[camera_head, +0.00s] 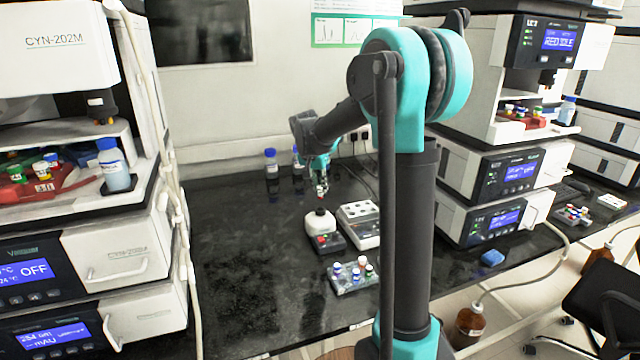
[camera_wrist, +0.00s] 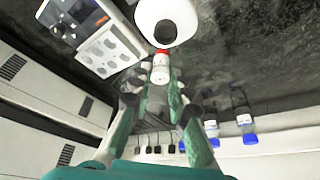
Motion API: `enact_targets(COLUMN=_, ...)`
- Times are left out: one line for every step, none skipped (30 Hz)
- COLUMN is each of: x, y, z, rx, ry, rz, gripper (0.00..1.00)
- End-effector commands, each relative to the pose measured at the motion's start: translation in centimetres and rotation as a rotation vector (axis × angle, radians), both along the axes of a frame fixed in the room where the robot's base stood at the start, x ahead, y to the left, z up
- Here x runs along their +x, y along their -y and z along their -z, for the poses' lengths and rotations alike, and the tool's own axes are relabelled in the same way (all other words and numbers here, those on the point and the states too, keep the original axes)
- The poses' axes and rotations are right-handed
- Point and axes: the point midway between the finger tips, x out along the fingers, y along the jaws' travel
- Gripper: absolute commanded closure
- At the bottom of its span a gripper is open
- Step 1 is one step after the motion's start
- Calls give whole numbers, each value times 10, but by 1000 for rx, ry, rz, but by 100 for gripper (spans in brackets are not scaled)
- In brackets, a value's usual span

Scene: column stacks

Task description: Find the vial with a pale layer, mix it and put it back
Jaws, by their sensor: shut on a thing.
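My gripper (camera_head: 321,187) points down and is shut on a red-capped vial (camera_wrist: 160,72). In the wrist view (camera_wrist: 161,80) the fingertips close on the vial's sides. The vial's red cap points away from the palm, downward, and the body looks whitish; I cannot make out a layer. The white mixer (camera_head: 318,226), with a black cup on top, stands just below the gripper. It also shows in the wrist view (camera_wrist: 182,22), close beyond the cap. Vial and cup look apart. A grey vial rack (camera_head: 346,288) with several blue, white, green and red caps sits nearer me.
A grey-white block with wells (camera_head: 358,222) stands right of the mixer. Blue-capped bottles (camera_head: 271,165) stand by the wall. Tall instrument stacks flank the bench at left (camera_head: 120,255) and right (camera_head: 478,178). The black bench (camera_head: 240,280) left of the rack is clear.

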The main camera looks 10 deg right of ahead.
Motion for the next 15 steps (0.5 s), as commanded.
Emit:
enact_targets(x=0, y=0, z=1, rx=0, ry=0, rz=0, gripper=100)
enact_targets(x=0, y=0, z=2, rx=0, ry=0, rz=1, gripper=100)
enact_targets(x=0, y=0, z=4, rx=0, ry=0, rz=1, gripper=100)
enact_targets(x=0, y=0, z=6, rx=0, ry=0, rz=1, gripper=100)
enact_targets(x=0, y=0, z=7, rx=0, ry=0, rz=1, gripper=100)
enact_targets(x=0, y=0, z=10, rx=0, ry=0, rz=1, gripper=100)
enact_targets(x=0, y=0, z=12, rx=0, ry=0, rz=1, gripper=100)
enact_targets(x=0, y=0, z=15, rx=0, ry=0, rz=1, gripper=100)
enact_targets(x=0, y=0, z=18, rx=0, ry=0, rz=1, gripper=100)
enact_targets(x=0, y=0, z=20, rx=0, ry=0, rz=1, gripper=100)
enact_targets(x=0, y=0, z=22, rx=0, ry=0, rz=1, gripper=100)
enact_targets(x=0, y=0, z=25, rx=0, ry=0, rz=1, gripper=100)
enact_targets(x=0, y=0, z=27, rx=0, ry=0, rz=1, gripper=100)
enact_targets(x=0, y=0, z=29, rx=0, ry=0, rz=1, gripper=100)
enact_targets(x=0, y=0, z=31, rx=0, ry=0, rz=1, gripper=100)
